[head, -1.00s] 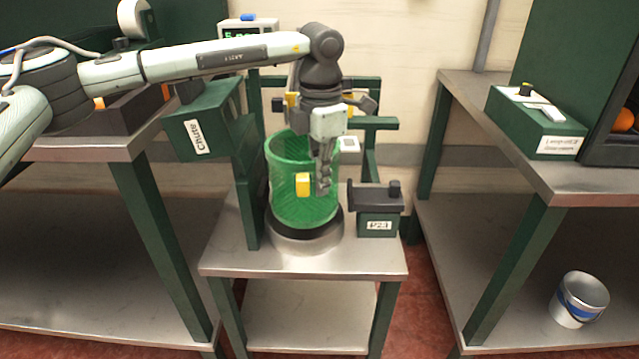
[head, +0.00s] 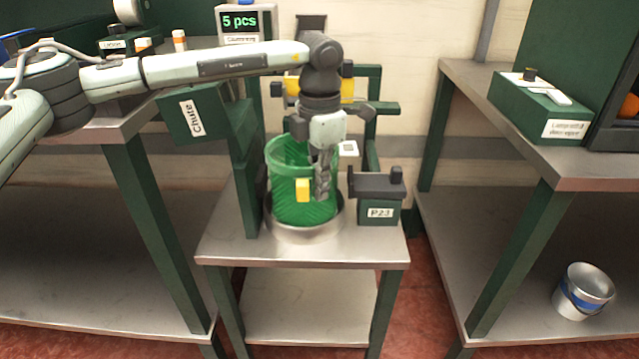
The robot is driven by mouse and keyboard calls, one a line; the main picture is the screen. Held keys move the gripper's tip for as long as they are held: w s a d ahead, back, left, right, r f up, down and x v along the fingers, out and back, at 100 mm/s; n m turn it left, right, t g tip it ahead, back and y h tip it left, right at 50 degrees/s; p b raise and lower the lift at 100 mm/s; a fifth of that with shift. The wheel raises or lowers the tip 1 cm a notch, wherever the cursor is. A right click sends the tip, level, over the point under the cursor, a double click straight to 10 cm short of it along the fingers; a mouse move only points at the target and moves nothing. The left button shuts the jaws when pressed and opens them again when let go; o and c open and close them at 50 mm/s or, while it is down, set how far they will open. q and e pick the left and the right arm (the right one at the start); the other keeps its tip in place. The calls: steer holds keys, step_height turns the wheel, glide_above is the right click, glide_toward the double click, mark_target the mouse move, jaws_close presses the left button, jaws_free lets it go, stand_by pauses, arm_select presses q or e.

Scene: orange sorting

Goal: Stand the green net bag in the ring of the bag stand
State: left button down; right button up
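The green net bag (head: 290,195) is upright, open at the top, with a yellow tag on its front. Its lower end is at the round metal ring (head: 300,235) of the bag stand; whether its base rests on anything is hidden. My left gripper (head: 323,188) points down at the bag's right front rim. One finger shows in front of the bag wall and the other is hidden; it looks shut on the bag. My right gripper is out of view.
A green chute (head: 195,118) and its post stand close left of the bag. A dark box labelled P23 (head: 378,211) stands close right on the stand's table (head: 235,245). A display (head: 240,22) behind reads 5 pcs. A bucket (head: 583,292) is on the right bench's lower shelf.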

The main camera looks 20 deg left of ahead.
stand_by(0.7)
arm_select(q)
steer(key=c, duration=1.6)
jaws_free()
steer(key=shift+c, duration=0.2)
steer(key=shift+r, duration=0.1)
steer(key=shift+r+p, duration=2.5)
steer(key=shift+r, duration=1.95)
